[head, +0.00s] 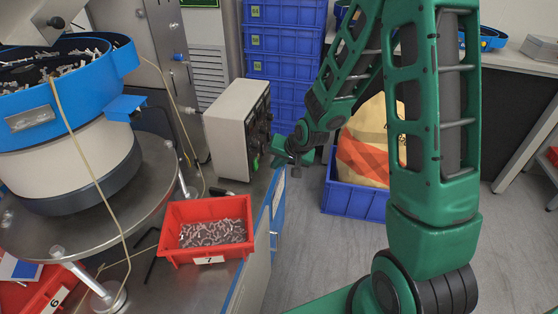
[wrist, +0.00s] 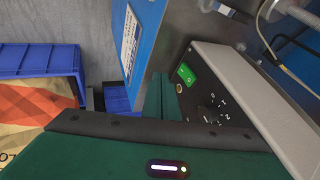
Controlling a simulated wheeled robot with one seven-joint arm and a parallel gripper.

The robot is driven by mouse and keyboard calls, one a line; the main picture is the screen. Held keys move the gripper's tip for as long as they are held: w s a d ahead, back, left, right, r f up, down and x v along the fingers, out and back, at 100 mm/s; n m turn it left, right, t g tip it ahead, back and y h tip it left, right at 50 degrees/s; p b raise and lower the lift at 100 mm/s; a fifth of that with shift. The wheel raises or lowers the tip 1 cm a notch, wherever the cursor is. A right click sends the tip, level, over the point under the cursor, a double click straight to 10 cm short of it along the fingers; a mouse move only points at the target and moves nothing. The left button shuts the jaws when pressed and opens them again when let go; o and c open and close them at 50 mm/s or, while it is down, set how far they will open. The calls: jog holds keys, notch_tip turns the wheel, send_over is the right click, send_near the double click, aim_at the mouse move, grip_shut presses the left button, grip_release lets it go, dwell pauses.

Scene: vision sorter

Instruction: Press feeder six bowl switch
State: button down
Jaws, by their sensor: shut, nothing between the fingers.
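The feeder bowl (head: 70,90) is blue, on a white base at the left in the head view. A pale grey control box (head: 230,128) stands right of it, its dark panel facing right. In the wrist view the box (wrist: 265,105) shows a green rocker switch (wrist: 187,74) on its panel, with a dial (wrist: 208,114) beside it. The switch also shows in the head view (head: 256,163), low on the panel. My gripper (head: 274,157) is shut and empty, close in front of the panel near the switch. I cannot tell whether it touches.
A red bin (head: 172,213) marked 7, holding small metal parts, stands on the steel bench before the box. A red bin marked 6 (head: 50,300) is at lower left. Stacked blue crates (head: 285,65) stand behind. A blue crate (head: 350,202) with a sack is on the floor.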

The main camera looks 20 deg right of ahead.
aim_at(256, 164)
jog(key=w+a+f, duration=0.2)
jog(key=shift+w+a+f, duration=0.2)
jog(key=shift+w, duration=0.15)
jog(key=shift+w+a+f, duration=0.1)
jog(key=shift+w+a, duration=0.4)
jog(key=shift+a, duration=0.1)
jog(key=shift+a, duration=0.2)
jog(key=shift+d, duration=0.15)
